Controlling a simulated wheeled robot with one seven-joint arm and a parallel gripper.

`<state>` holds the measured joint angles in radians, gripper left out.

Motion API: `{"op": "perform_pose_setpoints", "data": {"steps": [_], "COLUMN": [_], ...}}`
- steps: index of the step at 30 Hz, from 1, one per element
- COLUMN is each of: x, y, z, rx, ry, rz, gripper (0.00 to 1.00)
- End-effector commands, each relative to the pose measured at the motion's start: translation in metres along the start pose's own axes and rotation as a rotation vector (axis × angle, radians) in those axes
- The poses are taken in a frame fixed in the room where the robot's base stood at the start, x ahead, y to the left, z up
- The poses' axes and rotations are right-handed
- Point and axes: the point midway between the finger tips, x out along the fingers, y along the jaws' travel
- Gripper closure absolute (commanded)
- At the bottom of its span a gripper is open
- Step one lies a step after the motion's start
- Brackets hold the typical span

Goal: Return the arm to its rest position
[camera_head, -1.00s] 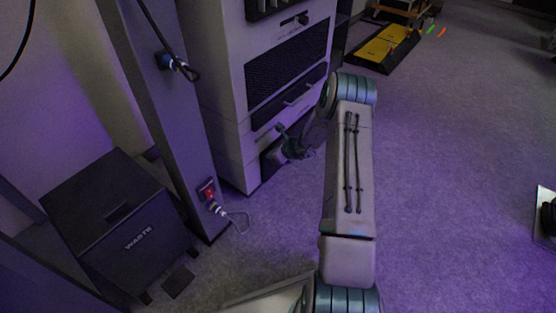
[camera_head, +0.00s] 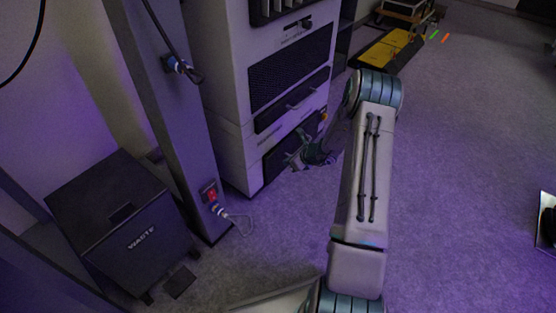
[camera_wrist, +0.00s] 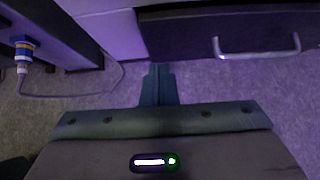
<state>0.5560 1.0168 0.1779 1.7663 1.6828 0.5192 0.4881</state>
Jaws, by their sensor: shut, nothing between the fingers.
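My gripper (camera_head: 292,161) is in front of the lower part of the grey equipment cabinet (camera_head: 232,150) in the head view, partly behind my arm. In the wrist view my gripper (camera_wrist: 158,72) shows with its fingers together and nothing between them. It is over the carpet, close to the cabinet's lower drawer (camera_wrist: 205,32) and its handle. I cannot tell from these views whether it touches the cabinet. My forearm extends from the bottom of the head view toward the cabinet.
A grey post (camera_head: 165,130) carries a red-switched socket (camera_head: 210,194) with a plugged cable (camera_head: 240,222) looping near the floor, and a higher blue connector (camera_head: 180,65). A black waste bin (camera_head: 110,215) stands left. A yellow-black platform (camera_head: 385,50) lies behind. Carpet (camera_head: 460,150) on the right is mostly clear.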

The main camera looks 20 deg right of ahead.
Motion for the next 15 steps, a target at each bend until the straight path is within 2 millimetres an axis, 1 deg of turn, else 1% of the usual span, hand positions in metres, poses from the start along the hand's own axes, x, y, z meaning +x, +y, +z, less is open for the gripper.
{"op": "perform_pose_setpoints", "data": {"steps": [1,6,10,15], "x": [-0.017,-0.046,-0.061,-0.067], "y": [0.001,0.004,0.004,0.004], "z": [0.004,0.005,0.003,0.002], "rx": [0.001,-0.006,-0.005,-0.006], "ry": [0.002,0.003,0.004,0.004], "rz": [0.001,0.007,0.007,0.008], "gripper": [1.00,1.00,1.00,1.00]}}
